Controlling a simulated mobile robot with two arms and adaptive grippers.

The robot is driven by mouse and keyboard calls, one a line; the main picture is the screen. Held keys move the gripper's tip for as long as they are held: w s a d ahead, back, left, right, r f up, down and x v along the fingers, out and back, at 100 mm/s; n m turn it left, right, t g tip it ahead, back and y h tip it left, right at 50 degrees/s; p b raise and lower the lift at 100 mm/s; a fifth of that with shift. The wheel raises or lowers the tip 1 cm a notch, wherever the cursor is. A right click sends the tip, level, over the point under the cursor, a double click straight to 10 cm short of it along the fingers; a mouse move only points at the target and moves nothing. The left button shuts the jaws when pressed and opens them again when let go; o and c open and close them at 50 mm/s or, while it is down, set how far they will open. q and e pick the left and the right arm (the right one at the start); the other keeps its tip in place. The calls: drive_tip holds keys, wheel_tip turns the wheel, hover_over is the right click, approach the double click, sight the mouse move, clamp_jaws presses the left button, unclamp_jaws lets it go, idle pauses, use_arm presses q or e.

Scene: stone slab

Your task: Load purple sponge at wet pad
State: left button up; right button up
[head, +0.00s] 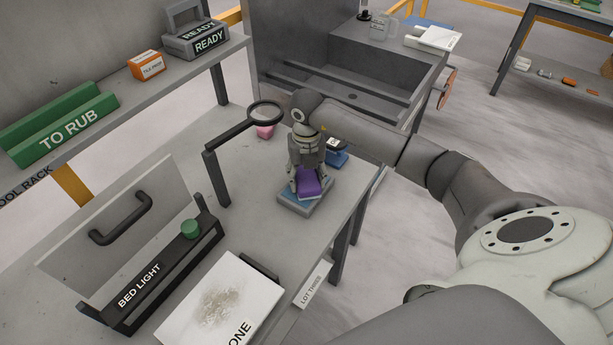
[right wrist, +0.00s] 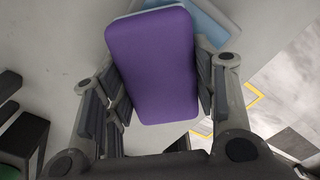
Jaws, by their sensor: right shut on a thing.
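The purple sponge (head: 309,182) is between the fingers of my right gripper (head: 307,178), which is shut on it. In the right wrist view the purple sponge (right wrist: 152,65) shows its broad face, with a pale edge behind it, between both fingers of the right gripper (right wrist: 160,95). The blue wet pad (head: 293,205) lies on the table near its right edge, below the sponge. It also shows behind the sponge in the right wrist view (right wrist: 213,22). I cannot tell whether sponge and pad touch. My left gripper is not in view.
A blue item (head: 336,158) lies just behind the gripper. A stained white slab (head: 200,322) and the BED LIGHT bar (head: 150,282) are in front.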

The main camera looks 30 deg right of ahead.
sight(304, 176)
drive_tip(key=shift+r+p, duration=2.4)
drive_tip(key=shift+r, duration=1.15)
drive_tip(key=shift+f, duration=0.1)
drive_tip(key=shift+w+a+r+n, duration=0.1)
drive_tip(key=shift+a+r+n, duration=0.2)
drive_tip(key=shift+n, duration=0.3)
drive_tip(key=s+a+r+n+b, duration=0.1)
drive_tip(key=s+a+r+n, duration=0.3)
drive_tip(key=n, duration=0.6)
drive_tip(key=w+a+r+n+b, duration=0.1)
drive_tip(key=a+n+b, duration=0.1)
drive_tip(key=a+n, duration=0.5)
drive_tip(key=s+a+n+b, duration=0.1)
drive_tip(key=s+n+b, duration=0.1)
drive_tip(key=s+n, duration=1)
drive_tip(key=n, duration=1)
drive_tip(key=shift+a+r, duration=0.35)
drive_tip(key=shift+a, duration=0.05)
